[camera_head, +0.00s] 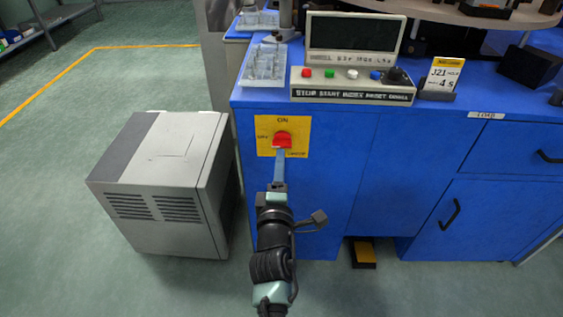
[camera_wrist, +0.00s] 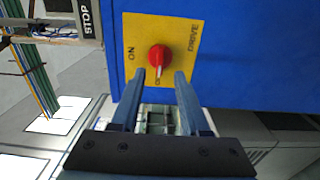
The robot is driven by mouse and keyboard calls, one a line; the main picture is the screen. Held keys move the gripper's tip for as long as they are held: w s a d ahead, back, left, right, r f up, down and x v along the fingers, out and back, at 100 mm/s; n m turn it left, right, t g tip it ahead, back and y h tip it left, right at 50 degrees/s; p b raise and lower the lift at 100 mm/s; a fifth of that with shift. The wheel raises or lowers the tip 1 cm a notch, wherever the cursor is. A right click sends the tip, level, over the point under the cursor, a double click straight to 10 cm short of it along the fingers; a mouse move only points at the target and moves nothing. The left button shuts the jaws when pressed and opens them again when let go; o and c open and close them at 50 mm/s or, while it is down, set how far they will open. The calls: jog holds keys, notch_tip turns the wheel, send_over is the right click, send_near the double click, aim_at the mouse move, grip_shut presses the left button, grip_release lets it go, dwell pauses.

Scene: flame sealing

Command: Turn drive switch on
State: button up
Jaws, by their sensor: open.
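The drive switch is a red rotary knob (camera_head: 282,139) on a yellow plate (camera_head: 263,123) on the front of the blue cabinet. ON is printed at the top of the plate in the head view. The wrist view shows the knob (camera_wrist: 160,57) with its white pointer line toward the label at the plate's lower edge there, away from ON at the left. My gripper (camera_wrist: 160,74) is open and empty, its two blue-grey fingers pointing at the plate with the knob between and just beyond their tips. In the head view my gripper (camera_head: 280,152) hides the knob's lower part; contact cannot be told.
A grey box unit (camera_head: 170,185) stands on the floor left of the cabinet. A control panel (camera_head: 352,87) with coloured buttons, a clear tray (camera_head: 264,66) and a J21 card (camera_head: 443,77) sit on top. A pedal (camera_head: 362,252) lies below; cabinet handles (camera_head: 450,214) protrude at right.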

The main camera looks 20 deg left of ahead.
aim_at(282, 147)
jog(key=shift+b+x, duration=1.1)
jog(key=shift+x, duration=1.5)
grip_shut()
